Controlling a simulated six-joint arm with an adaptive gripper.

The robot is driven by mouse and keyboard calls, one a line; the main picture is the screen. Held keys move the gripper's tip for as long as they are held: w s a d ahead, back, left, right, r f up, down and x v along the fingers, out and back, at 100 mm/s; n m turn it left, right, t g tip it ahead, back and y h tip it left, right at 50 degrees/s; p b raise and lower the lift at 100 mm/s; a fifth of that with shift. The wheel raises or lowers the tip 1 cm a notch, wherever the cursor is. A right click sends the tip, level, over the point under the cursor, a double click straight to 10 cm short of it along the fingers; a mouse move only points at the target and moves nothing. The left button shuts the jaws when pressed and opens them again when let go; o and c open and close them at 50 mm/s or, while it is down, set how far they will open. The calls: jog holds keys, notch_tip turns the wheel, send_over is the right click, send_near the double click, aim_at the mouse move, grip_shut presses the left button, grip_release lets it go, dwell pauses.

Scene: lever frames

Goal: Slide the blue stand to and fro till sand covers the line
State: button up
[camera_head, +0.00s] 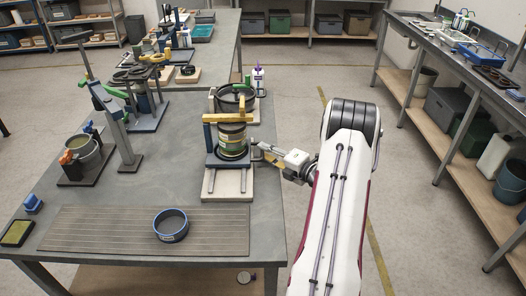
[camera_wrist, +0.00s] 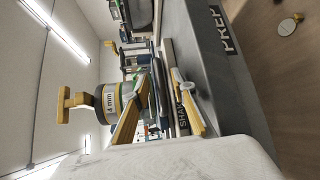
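The blue stand (camera_head: 228,161) sits on two metal rails over a pale base (camera_head: 228,186) near the table's right edge. It holds a round sieve vessel (camera_head: 231,137) with a yellowish band, under a yellow crossbar (camera_head: 230,117). In the wrist view the vessel (camera_wrist: 112,103) carries a "4 mm" label and the base shows part of a word. My gripper (camera_head: 263,150) is at the stand's right side. Its yellow-padded fingers (camera_wrist: 160,90) are apart, with part of the stand's edge showing between them. I cannot tell whether they touch it. I cannot make out the line or sand level.
A dark ring-shaped sieve (camera_head: 171,224) lies on the grooved board (camera_head: 100,229) in front. A tall lever frame (camera_head: 124,140) and a pot on a stand (camera_head: 83,157) are at the left. A dark pot (camera_head: 233,95) stands close behind the blue stand. A side bench (camera_head: 455,75) is at the right.

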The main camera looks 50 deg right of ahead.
jog(key=s+r, duration=0.1)
jog(key=s, duration=0.8)
jog(key=shift+s+r, duration=0.25)
jog(key=shift+s, duration=0.1)
jog(key=shift+w+a, duration=0.1)
jog(key=w+h, duration=0.1)
jog(key=w+a+h, duration=0.1)
jog(key=w+h, duration=0.1)
jog(key=shift+w+a+r, duration=0.3)
jog(key=shift+w+r, duration=0.1)
jog(key=shift+w+a+f+g+h, duration=0.1)
jog(key=shift+w+a+g+h, duration=0.15)
jog(key=shift+h, duration=0.25)
jog(key=shift+w+a+f+g+h, duration=0.1)
jog(key=shift+a+g+h, duration=0.25)
jog(key=shift+h, duration=0.15)
jog(key=shift+s+a+f+g+h, duration=0.15)
jog(key=shift+a+f+g+h, duration=0.2)
jog(key=shift+g+h, duration=0.3)
jog(key=shift+r, duration=0.1)
jog(key=shift+x, duration=3.9)
